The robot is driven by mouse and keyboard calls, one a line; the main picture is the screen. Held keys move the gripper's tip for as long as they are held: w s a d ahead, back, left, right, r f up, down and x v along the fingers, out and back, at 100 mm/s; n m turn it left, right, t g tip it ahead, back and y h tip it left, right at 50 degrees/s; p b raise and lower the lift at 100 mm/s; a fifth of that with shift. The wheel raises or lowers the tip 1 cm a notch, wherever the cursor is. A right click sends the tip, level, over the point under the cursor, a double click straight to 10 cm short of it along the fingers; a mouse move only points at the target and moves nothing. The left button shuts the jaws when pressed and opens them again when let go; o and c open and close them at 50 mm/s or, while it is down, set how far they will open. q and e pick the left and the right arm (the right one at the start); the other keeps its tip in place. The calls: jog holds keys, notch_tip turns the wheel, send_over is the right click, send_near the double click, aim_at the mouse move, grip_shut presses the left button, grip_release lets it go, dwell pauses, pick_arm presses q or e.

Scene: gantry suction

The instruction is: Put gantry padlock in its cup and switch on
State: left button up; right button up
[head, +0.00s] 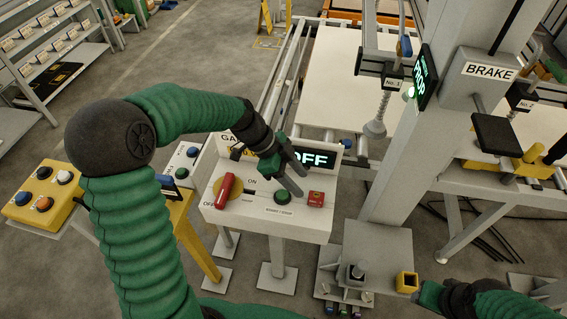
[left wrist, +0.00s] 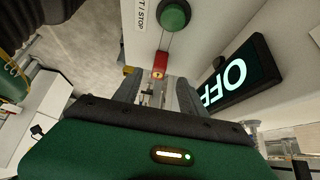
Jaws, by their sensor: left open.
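The red padlock (head: 316,199) sits at the right end of the white gantry panel (head: 260,222), right of the green start/stop button (head: 282,197). The panel's red handle (head: 225,190) on a yellow disc has its lower end by the OFF label; the display (head: 309,160) reads OFF. My left gripper (head: 296,175) is open and empty above the panel, just short of the padlock. In the left wrist view the padlock (left wrist: 160,65) shows just past and between the fingertips (left wrist: 158,90). A small yellow open cup (head: 407,282) stands low at right. My right gripper (head: 425,296) is partly seen near it; its jaws are unclear.
A grey column with a BRAKE box (head: 489,72) and a lit PROP display (head: 426,77) rises right of the panel. A suction cup (head: 375,129) hangs over a pale sheet (head: 335,75). A yellow button box (head: 43,193) stands at left.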

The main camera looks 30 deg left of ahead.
pick_arm(q)
jog(key=v, duration=0.9)
jog(key=shift+c, duration=0.4)
notch_tip(320, 180, up, 3)
jog(key=n+g+y+p, duration=0.2)
jog(key=n+y, duration=0.5)
jog(key=n, duration=1.1)
send_over(225, 184)
notch_tip(225, 184, down, 17)
jog(key=shift+r+p, duration=0.1)
jog(key=shift+p, duration=0.3)
grip_shut()
jog(key=shift+r, duration=0.1)
